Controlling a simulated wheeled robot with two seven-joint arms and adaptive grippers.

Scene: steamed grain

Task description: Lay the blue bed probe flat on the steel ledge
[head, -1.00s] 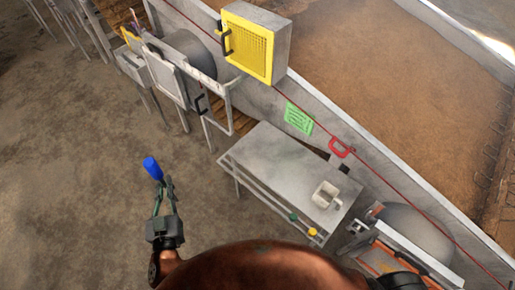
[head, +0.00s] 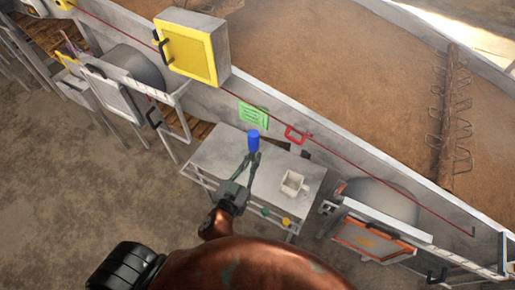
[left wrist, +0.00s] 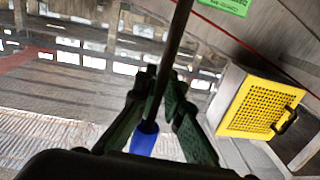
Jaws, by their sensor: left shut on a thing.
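The blue bed probe shows in the head view as a blue handle (head: 253,140) at the tips of my left gripper (head: 252,160). In the left wrist view a thin dark rod runs up from the blue handle (left wrist: 145,138), between the fingers of my left gripper (left wrist: 160,105). The gripper is shut on the probe. The steel ledge (head: 215,152) is a grey table-like top along the trough wall. In the head view the gripper and probe appear over its middle; their height above it is hard to tell. My right gripper is not in view.
A pale square mug (head: 293,183) stands on the ledge, right of the gripper. Green (head: 265,211) and yellow (head: 286,221) knobs sit at the front edge. A yellow grille box (head: 190,50) and a red handle (head: 296,134) are on the wall. The ledge's left part looks clear.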

